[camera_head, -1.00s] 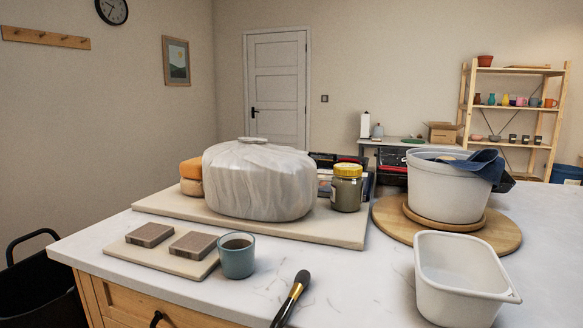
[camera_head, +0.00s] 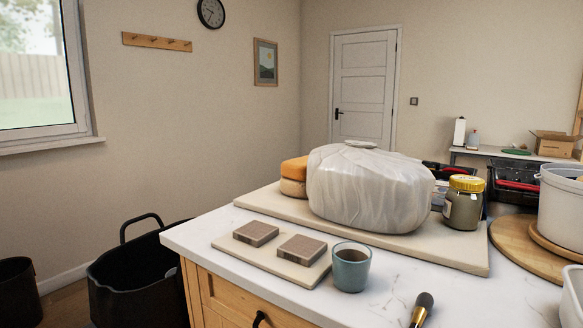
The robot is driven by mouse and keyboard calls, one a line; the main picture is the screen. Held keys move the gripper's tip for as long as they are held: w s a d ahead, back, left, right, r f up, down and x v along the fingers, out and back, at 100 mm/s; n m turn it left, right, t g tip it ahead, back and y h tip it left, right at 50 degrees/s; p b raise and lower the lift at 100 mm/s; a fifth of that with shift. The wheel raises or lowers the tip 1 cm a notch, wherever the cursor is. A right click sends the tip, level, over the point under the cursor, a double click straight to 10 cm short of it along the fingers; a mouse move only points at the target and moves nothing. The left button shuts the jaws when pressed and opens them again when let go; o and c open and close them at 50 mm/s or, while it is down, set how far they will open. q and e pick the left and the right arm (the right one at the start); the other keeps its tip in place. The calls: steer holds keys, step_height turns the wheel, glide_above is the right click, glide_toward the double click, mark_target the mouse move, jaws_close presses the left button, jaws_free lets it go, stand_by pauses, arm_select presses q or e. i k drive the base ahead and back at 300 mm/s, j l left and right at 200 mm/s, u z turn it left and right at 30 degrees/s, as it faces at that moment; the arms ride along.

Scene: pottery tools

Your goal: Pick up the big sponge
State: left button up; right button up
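An orange-topped, rounded object with a paler lower part (camera_head: 294,176), which looks like the big sponge, is on the cream board at the far left of the counter. Its right side is hidden behind a large plastic-wrapped lump (camera_head: 368,190). I cannot tell whether the orange and pale parts are one piece or two stacked pieces. Neither of my grippers shows in the view.
The cream board (camera_head: 450,256) also holds a yellow-lidded jar (camera_head: 463,203). In front are a small board (camera_head: 288,271) with two brown blocks, a blue-grey cup (camera_head: 351,268) and a brush (camera_head: 421,309). A black tub (camera_head: 130,275) stands on the floor left of the counter.

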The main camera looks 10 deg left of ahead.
mark_target(295, 169)
steer(key=u, duration=0.25)
steer(key=i+j+z, duration=0.1)
steer(key=j, duration=0.25)
steer(key=i+j+z, duration=0.1)
steer(key=i+j, duration=0.15)
steer(key=j, duration=0.15)
steer(key=i+j+z, duration=0.1)
steer(key=j, duration=0.3)
steer(key=i, duration=0.1)
